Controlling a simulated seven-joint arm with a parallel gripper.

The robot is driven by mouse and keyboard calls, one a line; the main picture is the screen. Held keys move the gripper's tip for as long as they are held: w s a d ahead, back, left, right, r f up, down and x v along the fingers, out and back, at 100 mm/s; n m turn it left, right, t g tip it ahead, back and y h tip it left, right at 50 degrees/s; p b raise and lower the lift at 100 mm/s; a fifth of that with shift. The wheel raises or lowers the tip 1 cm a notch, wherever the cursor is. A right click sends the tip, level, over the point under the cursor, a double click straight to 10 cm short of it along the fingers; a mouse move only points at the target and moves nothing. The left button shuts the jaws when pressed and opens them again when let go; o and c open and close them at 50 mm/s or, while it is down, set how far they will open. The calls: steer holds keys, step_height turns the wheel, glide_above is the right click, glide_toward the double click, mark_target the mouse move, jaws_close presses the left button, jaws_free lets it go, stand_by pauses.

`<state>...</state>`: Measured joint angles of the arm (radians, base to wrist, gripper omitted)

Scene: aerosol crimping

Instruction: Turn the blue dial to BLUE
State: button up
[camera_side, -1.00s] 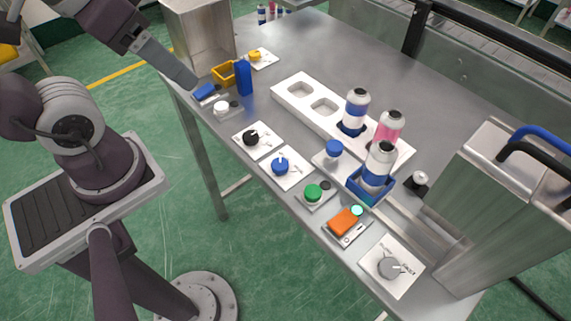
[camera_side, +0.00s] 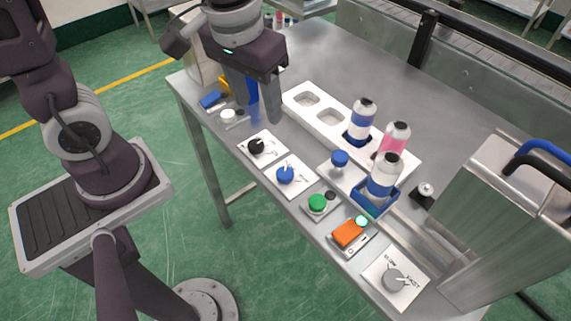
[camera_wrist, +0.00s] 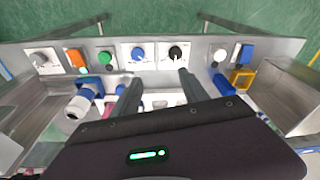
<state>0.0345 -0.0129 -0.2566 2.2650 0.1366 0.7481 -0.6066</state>
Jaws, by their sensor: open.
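The blue dial (camera_side: 285,175) sits on a white square plate near the front edge of the table, between a black dial (camera_side: 256,147) and a green button (camera_side: 317,203). The blue dial also shows in the wrist view (camera_wrist: 138,54), with a small light pointer on it; the markings on its plate are too small to read. My gripper (camera_side: 258,112) is open and empty, fingers pointing down, above the table behind and left of the black dial in the side view. In the wrist view its two fingers (camera_wrist: 158,78) reach toward the blue and black dials, touching neither.
A white tray (camera_side: 303,109) holds a blue-banded can (camera_side: 362,122) and a pink can (camera_side: 394,139). Another blue-banded can (camera_side: 383,177) stands in a blue holder. An orange switch (camera_side: 348,233), a grey dial (camera_side: 397,280) and a metal machine (camera_side: 500,200) lie to the right.

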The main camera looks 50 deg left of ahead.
steer(key=n+g, duration=0.1)
steer(key=g, duration=0.1)
glide_above(286, 172)
steer(key=shift+h, duration=0.3)
step_height(286, 172, down, 7)
steer(key=shift+r, duration=0.1)
step_height(286, 172, down, 7)
steer(key=shift+f, duration=0.1)
jaws_close()
